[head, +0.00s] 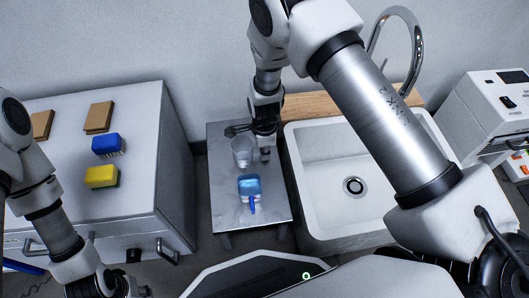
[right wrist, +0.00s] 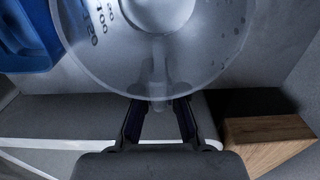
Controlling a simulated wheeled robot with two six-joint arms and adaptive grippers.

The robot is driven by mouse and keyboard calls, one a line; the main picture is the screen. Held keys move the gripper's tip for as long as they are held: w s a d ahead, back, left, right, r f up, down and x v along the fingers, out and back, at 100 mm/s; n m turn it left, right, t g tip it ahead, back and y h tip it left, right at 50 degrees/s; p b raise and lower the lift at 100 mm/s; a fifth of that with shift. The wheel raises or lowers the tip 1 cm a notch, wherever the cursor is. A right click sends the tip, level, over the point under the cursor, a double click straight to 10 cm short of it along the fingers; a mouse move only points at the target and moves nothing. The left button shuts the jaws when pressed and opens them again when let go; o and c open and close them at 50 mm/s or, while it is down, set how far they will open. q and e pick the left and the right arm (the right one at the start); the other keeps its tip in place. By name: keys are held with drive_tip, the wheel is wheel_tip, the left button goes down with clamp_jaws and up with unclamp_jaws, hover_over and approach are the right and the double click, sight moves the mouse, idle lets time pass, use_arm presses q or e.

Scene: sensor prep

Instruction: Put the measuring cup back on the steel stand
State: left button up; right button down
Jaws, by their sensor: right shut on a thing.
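The clear measuring cup (head: 242,152) is at the steel stand (head: 270,212), over its back part. My right gripper (head: 258,140) is at the cup, and in the right wrist view it is shut on the cup's handle (right wrist: 158,88). The cup's clear bowl with dark volume marks fills the top of that view. I cannot tell whether the cup's base touches the stand. My left gripper (head: 108,287) is at the bottom left, and its fingers are too unclear to judge.
A blue-and-white container (head: 250,187) stands on the steel stand in front of the cup. A white sink (head: 325,160) with a tap is right of the stand. A white cabinet (head: 150,180) on the left carries sponges and a blue brush (head: 107,144).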

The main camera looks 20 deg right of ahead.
drive_tip(key=shift+f, duration=0.2)
drive_tip(key=c, duration=1.2)
unclamp_jaws()
drive_tip(key=shift+c, duration=0.2)
drive_tip(key=shift+r, duration=0.1)
wheel_tip(320, 180, up, 12)
drive_tip(key=p, duration=0.5)
drive_tip(key=shift+r, duration=0.15)
